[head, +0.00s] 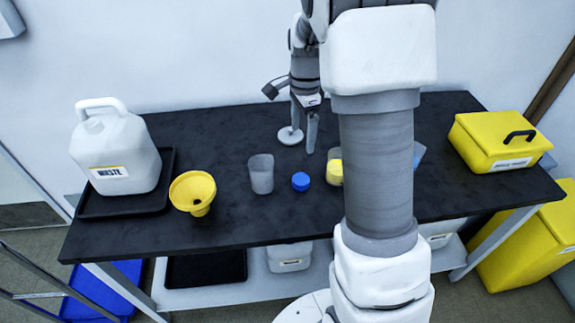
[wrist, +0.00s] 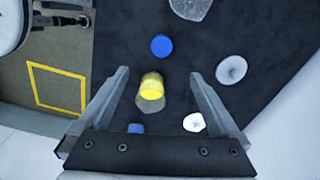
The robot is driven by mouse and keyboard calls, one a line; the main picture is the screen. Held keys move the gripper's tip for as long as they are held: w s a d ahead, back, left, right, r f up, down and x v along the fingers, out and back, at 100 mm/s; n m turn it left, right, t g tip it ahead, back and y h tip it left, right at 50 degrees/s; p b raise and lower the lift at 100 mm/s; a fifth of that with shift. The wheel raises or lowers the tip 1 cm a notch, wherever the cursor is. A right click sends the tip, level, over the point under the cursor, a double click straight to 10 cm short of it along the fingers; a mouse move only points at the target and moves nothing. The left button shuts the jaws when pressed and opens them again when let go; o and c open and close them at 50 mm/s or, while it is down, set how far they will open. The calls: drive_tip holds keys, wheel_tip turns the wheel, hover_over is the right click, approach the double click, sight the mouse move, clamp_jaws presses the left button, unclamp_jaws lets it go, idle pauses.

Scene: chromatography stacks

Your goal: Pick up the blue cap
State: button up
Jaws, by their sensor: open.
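The blue cap (head: 300,181) lies on the black table near its middle, between a grey translucent cup (head: 260,173) and a yellow-topped container (head: 334,168). My gripper (head: 303,135) is open and empty, pointing down over the back of the table, behind the cap and apart from it. In the wrist view the blue cap (wrist: 161,45) shows beyond the fingertips of my gripper (wrist: 158,75). The yellow-topped container (wrist: 150,90) appears between the fingers there, below them.
A white disc (head: 290,135) lies near my gripper. A white waste jug (head: 118,150) stands on a black tray (head: 100,207) at left, with a yellow funnel (head: 193,192) beside it. A yellow box (head: 480,150) stands at right. A blue item (head: 418,153) is partly hidden by my arm.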

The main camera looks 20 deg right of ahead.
drive_tip(key=b, duration=0.2)
hover_over(301, 179)
drive_tip(key=f, duration=1.2)
drive_tip(key=shift+s+a, duration=0.15)
drive_tip(key=shift+s, duration=0.1)
drive_tip(key=shift+w+f+b, duration=0.15)
drive_tip(key=shift+f+b, duration=0.2)
drive_tip(key=shift+f, duration=1.1)
drive_tip(key=shift+w+f+b, duration=0.1)
drive_tip(key=shift+f+b, duration=0.2)
drive_tip(key=shift+f, duration=1.15)
drive_tip(key=shift+c, duration=0.2)
drive_tip(key=shift+r, duration=0.1)
drive_tip(key=c, duration=1.3)
